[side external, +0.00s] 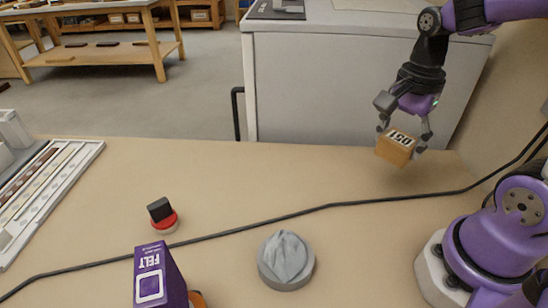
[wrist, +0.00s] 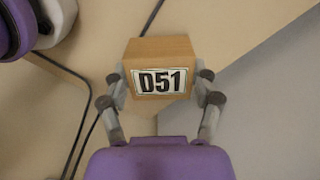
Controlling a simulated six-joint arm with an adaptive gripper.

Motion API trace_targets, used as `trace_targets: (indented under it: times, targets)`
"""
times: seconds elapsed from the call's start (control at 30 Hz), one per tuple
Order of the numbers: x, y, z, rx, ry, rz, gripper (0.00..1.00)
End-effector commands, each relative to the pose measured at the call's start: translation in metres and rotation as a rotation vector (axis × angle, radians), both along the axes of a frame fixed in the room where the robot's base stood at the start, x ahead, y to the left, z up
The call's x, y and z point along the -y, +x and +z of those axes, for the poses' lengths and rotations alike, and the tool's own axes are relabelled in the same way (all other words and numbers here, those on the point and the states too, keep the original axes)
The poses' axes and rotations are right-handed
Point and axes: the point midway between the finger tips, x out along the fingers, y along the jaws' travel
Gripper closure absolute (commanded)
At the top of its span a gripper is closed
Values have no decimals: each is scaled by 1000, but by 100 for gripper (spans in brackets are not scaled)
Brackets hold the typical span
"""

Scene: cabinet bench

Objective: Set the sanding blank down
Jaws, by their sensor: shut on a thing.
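The sanding blank (side external: 394,149) is a light wooden block with a white label reading D51. My gripper (side external: 402,130) is shut on it at the far right of the bench, near the back edge. In the side view the block is tilted and seems to be held above the bench top (side external: 330,165); the exact gap is hard to tell. In the wrist view the blank (wrist: 160,50) sits between the two fingertips (wrist: 161,88), label facing the camera.
A black cable (side external: 330,206) crosses the bench. A grey round dish with a cloth (side external: 286,260), a purple FELT box (side external: 158,278), a red and black item (side external: 162,215) and a white slotted tray (side external: 45,200) stand left and front.

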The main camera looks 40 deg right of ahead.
Motion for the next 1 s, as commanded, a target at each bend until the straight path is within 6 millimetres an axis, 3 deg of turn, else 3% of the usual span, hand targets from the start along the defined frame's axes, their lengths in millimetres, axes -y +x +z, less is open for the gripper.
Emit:
trace_targets:
  times: [0.3,0.43,0.57,0.8,1.0]
  targets:
    - [75,-19,-47,-5,4,-11,72]
    - [95,-23,-59,-3,2,-5,72]
    - [103,-24,-65,-1,1,0,72]
    - [102,-24,-100,-4,3,2,72]
    - [103,-24,-104,-1,0,2,72]
